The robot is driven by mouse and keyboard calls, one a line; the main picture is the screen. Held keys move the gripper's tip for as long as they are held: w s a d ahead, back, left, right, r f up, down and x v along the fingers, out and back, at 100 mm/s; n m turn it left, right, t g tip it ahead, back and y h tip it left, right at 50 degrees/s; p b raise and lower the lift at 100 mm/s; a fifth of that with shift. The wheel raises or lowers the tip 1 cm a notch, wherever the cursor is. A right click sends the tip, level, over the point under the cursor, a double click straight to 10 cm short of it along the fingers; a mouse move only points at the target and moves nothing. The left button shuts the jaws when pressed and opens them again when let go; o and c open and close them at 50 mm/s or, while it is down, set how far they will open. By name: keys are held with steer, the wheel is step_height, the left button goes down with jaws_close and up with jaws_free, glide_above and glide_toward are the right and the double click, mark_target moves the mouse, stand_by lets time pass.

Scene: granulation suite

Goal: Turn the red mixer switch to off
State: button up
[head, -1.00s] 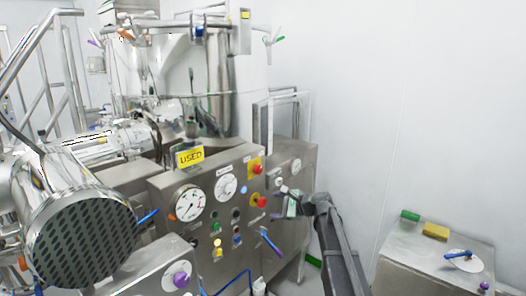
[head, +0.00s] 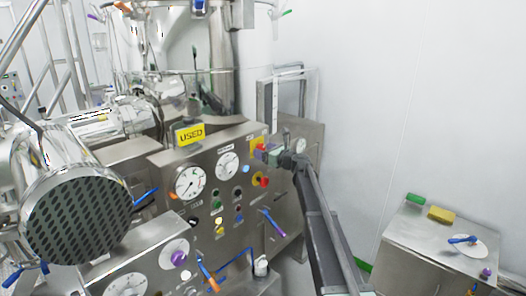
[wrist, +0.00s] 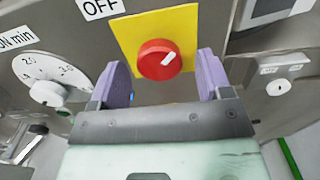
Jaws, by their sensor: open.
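The red mixer switch (wrist: 158,60) is a round red knob on a yellow plate (wrist: 185,22). Its white mark points to the right and slightly up in the wrist view. An OFF label (wrist: 100,8) shows above and left of it. My gripper (wrist: 163,70) is open, with one purple-padded finger on each side of the knob; whether they touch it I cannot tell. In the head view the switch (head: 257,148) is at the panel's upper right, partly hidden by my gripper (head: 268,154).
A second red knob (head: 262,181) sits just below on the panel. White dials (head: 190,182) and a yellow USED sign (head: 191,134) are to the left. A blue-handled lever (head: 272,221) sticks out lower down. A steel cabinet (head: 425,255) stands at right.

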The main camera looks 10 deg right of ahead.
steer(key=shift+w+a, duration=0.3)
steer(key=shift+w, duration=0.1)
steer(key=c, duration=0.9)
steer(key=shift+c, duration=0.2)
